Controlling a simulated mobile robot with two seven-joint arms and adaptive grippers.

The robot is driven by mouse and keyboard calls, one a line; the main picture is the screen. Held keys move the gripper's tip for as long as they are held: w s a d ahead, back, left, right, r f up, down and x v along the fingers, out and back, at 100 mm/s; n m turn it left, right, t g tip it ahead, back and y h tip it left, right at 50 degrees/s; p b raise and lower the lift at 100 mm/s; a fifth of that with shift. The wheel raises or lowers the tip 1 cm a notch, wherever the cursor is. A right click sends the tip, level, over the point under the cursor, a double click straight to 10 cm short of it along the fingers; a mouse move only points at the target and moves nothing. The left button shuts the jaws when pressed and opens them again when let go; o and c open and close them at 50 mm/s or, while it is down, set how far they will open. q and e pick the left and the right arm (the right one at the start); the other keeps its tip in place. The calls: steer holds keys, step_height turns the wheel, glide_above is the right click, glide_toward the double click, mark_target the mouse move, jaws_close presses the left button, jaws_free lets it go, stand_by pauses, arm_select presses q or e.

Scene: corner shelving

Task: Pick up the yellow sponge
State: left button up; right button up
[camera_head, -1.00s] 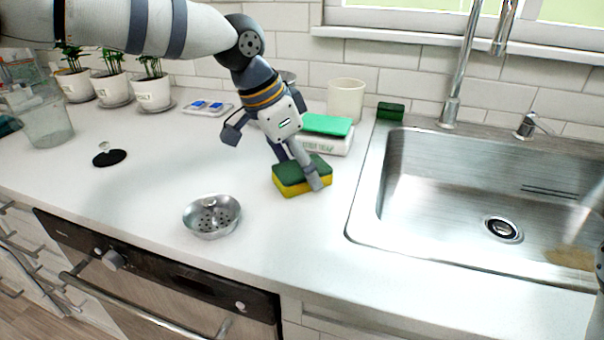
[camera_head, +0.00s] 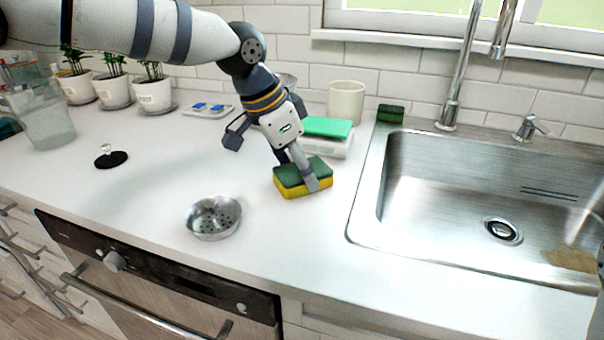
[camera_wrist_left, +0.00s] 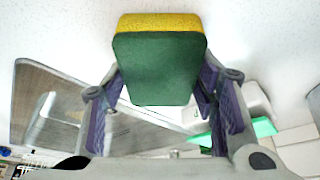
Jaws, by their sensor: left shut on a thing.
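The yellow sponge (camera_head: 290,190), with a dark green scouring top, is on the white counter left of the sink, at or very near its surface. My left gripper (camera_head: 303,177) comes down from above and is shut on it. In the left wrist view the sponge (camera_wrist_left: 158,64) sits between the two fingers of the left gripper (camera_wrist_left: 160,95), green face toward the camera and yellow edge beyond. The far finger is mostly hidden behind the sponge in the head view. My right gripper is not in view.
A metal strainer bowl (camera_head: 213,218) stands to the left front. Behind are a green-topped white box (camera_head: 327,137) and a cream cup (camera_head: 346,102). The steel sink (camera_head: 368,205) lies right, with another green sponge (camera_head: 390,113) at its back corner. Counter in front is clear.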

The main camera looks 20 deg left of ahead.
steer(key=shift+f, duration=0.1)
arm_select(q)
steer(key=shift+r, duration=0.1)
step_height(320, 180, up, 4)
steer(key=s+d+r, duration=0.1)
steer(key=s+r, duration=0.3)
steer(key=s, duration=0.3)
steer(key=s+d+r+p, duration=0.1)
steer(key=s+r, duration=0.4)
steer(key=s, duration=0.1)
steer(key=shift+s+d+r, duration=0.15)
steer(key=shift+s+d, duration=0.15)
steer(key=shift+s, duration=0.1)
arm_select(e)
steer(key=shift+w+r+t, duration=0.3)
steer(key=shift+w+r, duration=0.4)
